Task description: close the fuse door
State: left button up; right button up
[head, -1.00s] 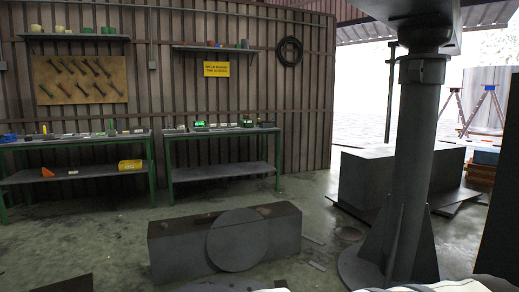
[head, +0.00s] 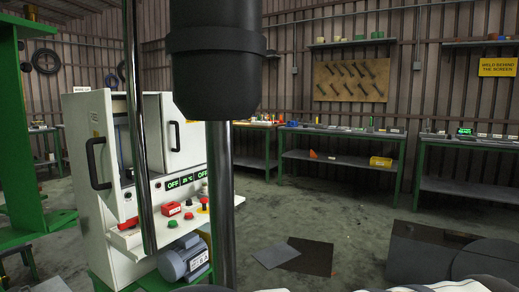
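The white machine cabinet (head: 150,190) stands at the left in the head view. A white door panel with a black handle (head: 97,163) is on its left side and appears swung out, with a gap beside it. A second panel with a black handle (head: 174,136) is to its right. I cannot tell for certain which panel is the fuse door. A vertical steel rod and a dark column hide part of the cabinet. Neither of my grippers shows; only pale and dark parts of mine show at the bottom edge.
A black cylinder (head: 217,60) on a grey column stands close in front. A grey motor (head: 184,259) sits low at the cabinet. A green frame (head: 22,120) is at far left. Benches (head: 340,155) line the back wall. The floor between is mostly clear, with flat dark plates (head: 307,256).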

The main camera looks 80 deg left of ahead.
aim_at(101, 148)
jog(key=u, duration=0.9)
jog(key=k+u, duration=0.1)
jog(key=u, duration=0.35)
jog(key=j+u, duration=0.1)
jog(key=u, duration=1.25)
jog(key=j+u, duration=0.1)
jog(key=u, duration=0.8)
